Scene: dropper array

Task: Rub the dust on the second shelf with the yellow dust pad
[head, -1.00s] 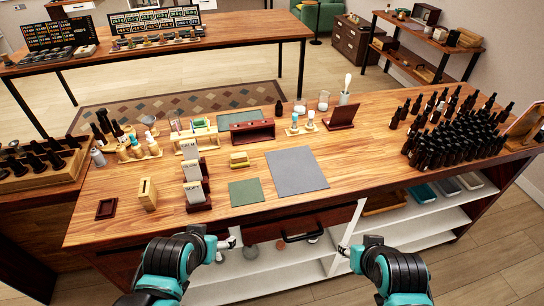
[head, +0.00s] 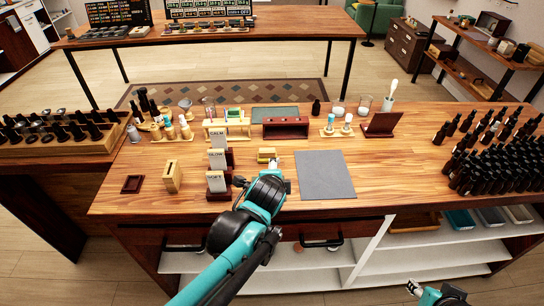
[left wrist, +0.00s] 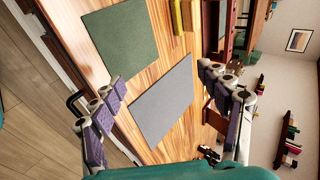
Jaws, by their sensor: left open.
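The yellow dust pad (head: 267,153) appears as a small yellow block lying on the wooden counter; yellow pieces also show at the top edge of the left wrist view (left wrist: 176,16). My left gripper (head: 264,178) is over the counter just in front of it. Its fingers are spread and empty in the left wrist view (left wrist: 168,98), with the grey mat between them. White shelves (head: 300,280) are under the counter, partly hidden by my left arm. I cannot make out dust clearly. My right gripper (head: 414,288) is low, in front of the cabinet; its jaw state is unclear.
Card stands (head: 217,182) are left of my left gripper. Many dark bottles (head: 495,165) crowd the right end. Drawers with handles (head: 320,243) sit under the counter edge.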

